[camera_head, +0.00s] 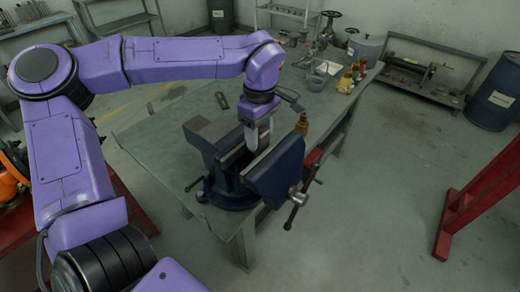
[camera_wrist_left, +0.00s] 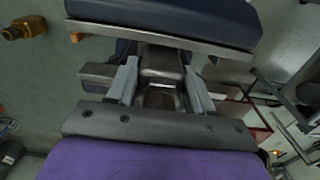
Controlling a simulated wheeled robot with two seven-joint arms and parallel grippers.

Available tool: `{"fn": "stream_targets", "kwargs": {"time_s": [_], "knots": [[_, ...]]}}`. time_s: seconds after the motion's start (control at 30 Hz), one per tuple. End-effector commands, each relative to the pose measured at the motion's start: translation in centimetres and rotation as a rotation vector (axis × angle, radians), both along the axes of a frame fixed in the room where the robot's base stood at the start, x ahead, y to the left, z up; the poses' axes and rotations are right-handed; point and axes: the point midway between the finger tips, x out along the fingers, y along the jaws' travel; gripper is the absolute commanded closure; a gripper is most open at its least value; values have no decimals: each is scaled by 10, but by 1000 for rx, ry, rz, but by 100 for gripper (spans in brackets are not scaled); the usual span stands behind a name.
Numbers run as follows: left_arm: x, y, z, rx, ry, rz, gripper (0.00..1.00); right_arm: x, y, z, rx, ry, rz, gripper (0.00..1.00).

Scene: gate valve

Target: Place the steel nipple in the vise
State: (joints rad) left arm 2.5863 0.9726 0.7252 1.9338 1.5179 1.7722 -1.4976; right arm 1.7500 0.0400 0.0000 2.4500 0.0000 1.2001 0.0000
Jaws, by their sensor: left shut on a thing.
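The blue bench vise (camera_head: 279,172) stands on the near corner of the workbench, its steel-faced jaws apart. A vise jaw (camera_wrist_left: 165,18) fills the top of the left wrist view. My left gripper (camera_head: 258,140) points down at the gap between the jaws, its fingertips low by the jaw tops. In the left wrist view my left gripper (camera_wrist_left: 162,88) is shut on the steel nipple (camera_wrist_left: 161,99), a dark round piece between the two grey fingers. The nipple is mostly hidden; I cannot tell whether it touches the vise. My right gripper is not in view.
The green workbench (camera_head: 165,140) is mostly bare left of the vise. A small brass-coloured part (camera_head: 302,123) sits just behind the vise. The vise handle (camera_head: 291,213) sticks out in front.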

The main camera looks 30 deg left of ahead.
Motion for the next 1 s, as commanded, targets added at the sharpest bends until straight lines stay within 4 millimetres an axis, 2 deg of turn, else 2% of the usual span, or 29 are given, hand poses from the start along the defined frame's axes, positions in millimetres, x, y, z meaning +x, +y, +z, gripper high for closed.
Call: {"fn": "stream_targets", "kwargs": {"time_s": [0.27, 0.67, 0.7, 0.73, 0.77, 1.0], "knots": [[0, 1, -41, 0, -1, 0, 100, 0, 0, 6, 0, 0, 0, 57], [0, 1, -47, 0, -3, 2, 100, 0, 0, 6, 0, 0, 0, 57], [0, 1, -47, 0, -2, 2, 36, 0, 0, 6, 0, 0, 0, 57], [0, 1, -47, 0, -2, 2, 26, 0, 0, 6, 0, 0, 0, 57], [0, 1, -47, 0, -2, 2, 23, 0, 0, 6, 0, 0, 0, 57], [0, 1, -47, 0, -2, 2, 23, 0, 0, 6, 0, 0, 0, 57]]}}
